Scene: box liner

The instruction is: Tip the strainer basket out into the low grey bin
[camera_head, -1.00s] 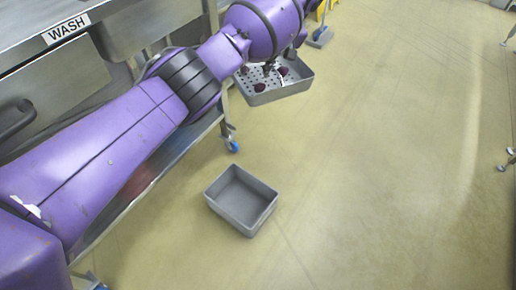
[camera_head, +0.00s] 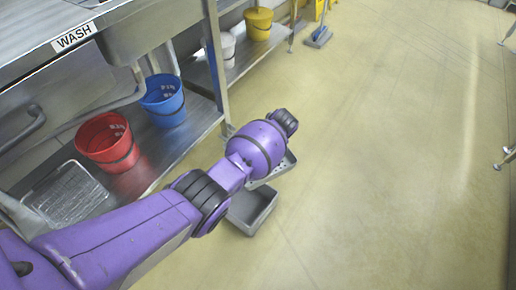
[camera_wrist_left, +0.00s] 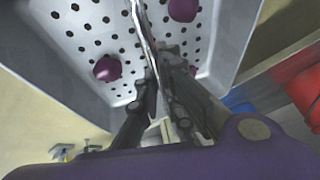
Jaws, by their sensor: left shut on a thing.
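The strainer basket (camera_wrist_left: 75,40) is grey with a white floor full of holes, and fills the upper part of the left wrist view. Dark purple-red round pieces (camera_wrist_left: 107,69) lie in it. My left gripper (camera_wrist_left: 160,85) is shut on the thin metal handle (camera_wrist_left: 145,35) that runs across the basket. In the head view the basket's rim (camera_head: 287,163) shows beside my purple wrist, which hides most of it. The low grey bin (camera_head: 262,222) stands on the floor, partly behind my arm and just below the basket in the picture. My right gripper is not in view.
A red bucket (camera_head: 105,142), a blue bucket (camera_head: 163,100) and a wire-like tray (camera_head: 66,193) sit on the shelf under the steel WASH sink (camera_head: 160,20). A yellow bucket (camera_head: 259,23) stands farther back. The floor (camera_head: 390,160) to the right is clear.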

